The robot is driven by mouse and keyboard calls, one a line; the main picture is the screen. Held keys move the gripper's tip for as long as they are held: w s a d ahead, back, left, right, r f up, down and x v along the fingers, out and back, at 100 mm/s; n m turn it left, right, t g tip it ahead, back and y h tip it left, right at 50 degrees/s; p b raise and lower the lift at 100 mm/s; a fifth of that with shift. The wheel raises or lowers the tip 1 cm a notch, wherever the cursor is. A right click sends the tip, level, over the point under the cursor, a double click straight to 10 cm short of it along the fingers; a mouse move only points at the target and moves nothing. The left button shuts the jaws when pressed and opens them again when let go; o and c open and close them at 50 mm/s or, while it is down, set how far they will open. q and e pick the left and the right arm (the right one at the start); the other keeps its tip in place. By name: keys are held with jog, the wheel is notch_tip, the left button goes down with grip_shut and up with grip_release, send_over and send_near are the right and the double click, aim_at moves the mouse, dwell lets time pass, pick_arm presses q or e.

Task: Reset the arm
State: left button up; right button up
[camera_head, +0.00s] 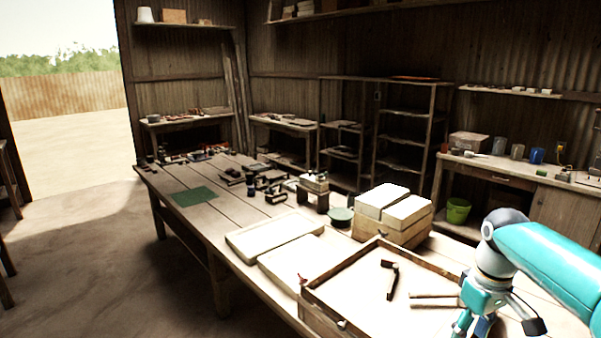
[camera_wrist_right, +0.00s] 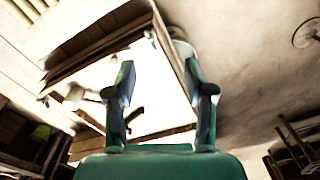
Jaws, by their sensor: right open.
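My right arm comes in from the right in the head view, and its teal gripper (camera_head: 478,325) hangs over the right side of a shallow wooden tray (camera_head: 345,322). In the right wrist view my right gripper (camera_wrist_right: 160,82) shows two teal fingers spread apart with nothing between them. The tray's wooden rim (camera_wrist_right: 100,52) shows beyond the fingers in that view. My left gripper is in neither view.
A small black-headed tool (camera_head: 392,280) and a wooden stick (camera_head: 434,295) lie in the tray. A wooden box with white blocks (camera_head: 385,230) stands behind it. Pale slabs (camera_head: 275,236), a green mat (camera_head: 194,197) and several small tools lie along the long table (camera_head: 240,222).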

jog(key=s+a+f+y+b, duration=0.1)
jog(key=a+f, duration=0.3)
jog(key=f, duration=0.5)
jog(key=a+f+m+y+b, duration=0.1)
jog(key=a+f, duration=0.2)
jog(key=f, duration=0.6)
jog(key=s+a+f+b, duration=0.1)
jog(key=a+f, duration=0.3)
jog(key=f, duration=0.5)
pick_arm(q)
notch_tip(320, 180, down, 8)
jog(key=b, duration=0.4)
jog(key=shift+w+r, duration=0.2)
pick_arm(e)
jog(key=s+a+f+m+y, duration=0.1)
jog(key=s+a+f, duration=0.3)
jog(key=s+f, duration=0.5)
jog(key=s+a+f+m, duration=0.3)
jog(key=s+a+f, duration=0.1)
jog(key=s+f, duration=0.4)
jog(key=shift+s+a+f+m+t+y, duration=0.3)
jog(key=shift+s+a+f+y, duration=0.1)
jog(key=shift+s, duration=0.65)
